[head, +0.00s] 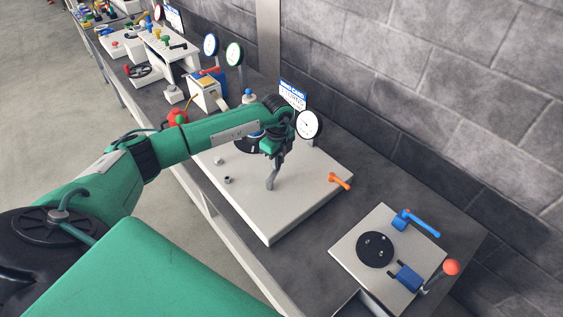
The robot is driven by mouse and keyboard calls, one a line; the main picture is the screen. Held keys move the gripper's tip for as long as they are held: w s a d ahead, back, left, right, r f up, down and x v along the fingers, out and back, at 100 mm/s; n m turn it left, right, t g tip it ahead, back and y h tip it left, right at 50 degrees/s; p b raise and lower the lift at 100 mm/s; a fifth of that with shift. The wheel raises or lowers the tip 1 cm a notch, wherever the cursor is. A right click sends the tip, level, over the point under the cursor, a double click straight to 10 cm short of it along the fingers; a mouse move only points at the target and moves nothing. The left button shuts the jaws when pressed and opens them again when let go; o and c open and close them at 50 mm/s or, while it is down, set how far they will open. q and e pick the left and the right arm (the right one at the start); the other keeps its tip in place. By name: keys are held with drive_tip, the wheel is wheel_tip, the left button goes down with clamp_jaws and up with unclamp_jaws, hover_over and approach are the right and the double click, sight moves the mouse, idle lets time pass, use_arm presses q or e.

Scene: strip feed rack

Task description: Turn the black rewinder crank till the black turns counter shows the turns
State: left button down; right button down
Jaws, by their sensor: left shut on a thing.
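The black rewinder crank (247,147) is on a pale base plate, mostly hidden behind my left arm and hand. My left gripper (271,183) points down over the middle of that plate, shut on the crank, though the grip itself is hard to make out. My right gripper is out of view.
A separate plate (350,250) at right bears blue clamps and a red-knobbed lever (450,268). Other stations line the bench to the upper left; a block wall stands behind.

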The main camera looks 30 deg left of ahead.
use_arm(q)
drive_tip(key=shift+a+r+n, duration=0.1)
drive_tip(key=shift+a+n, duration=0.45)
drive_tip(key=shift+n, duration=0.45)
drive_tip(key=c, duration=1.3)
unclamp_jaws()
wheel_tip(320, 180, up, 14)
drive_tip(key=b, duration=0.4)
drive_tip(key=shift+s, duration=0.1)
